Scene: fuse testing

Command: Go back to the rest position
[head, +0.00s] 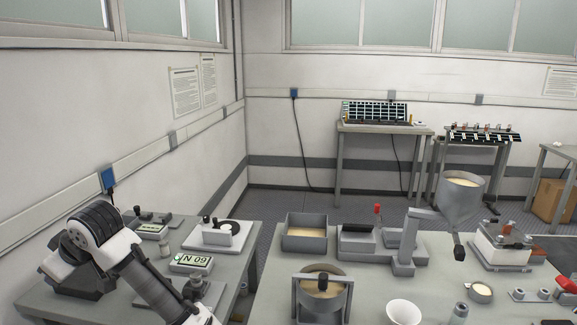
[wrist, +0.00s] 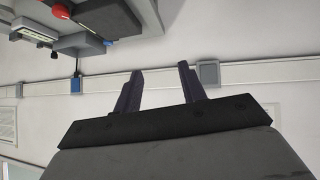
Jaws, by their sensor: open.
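My gripper (wrist: 160,78) shows in the wrist view with two dark fingers apart and nothing between them. Behind the fingers in that view are a pale wall and a wall rail. In the head view my white and black arm rises from the bottom edge at lower left, bent over the left table (head: 228,268). My fingers cannot be made out in the head view.
The left table holds a labelled box (head: 192,262) and a white device (head: 212,235). The front table holds a grey tray (head: 306,238), a funnel stand (head: 404,243), a white bowl (head: 403,311) and a round-bowled device (head: 322,293). Floor shows between the tables and back wall.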

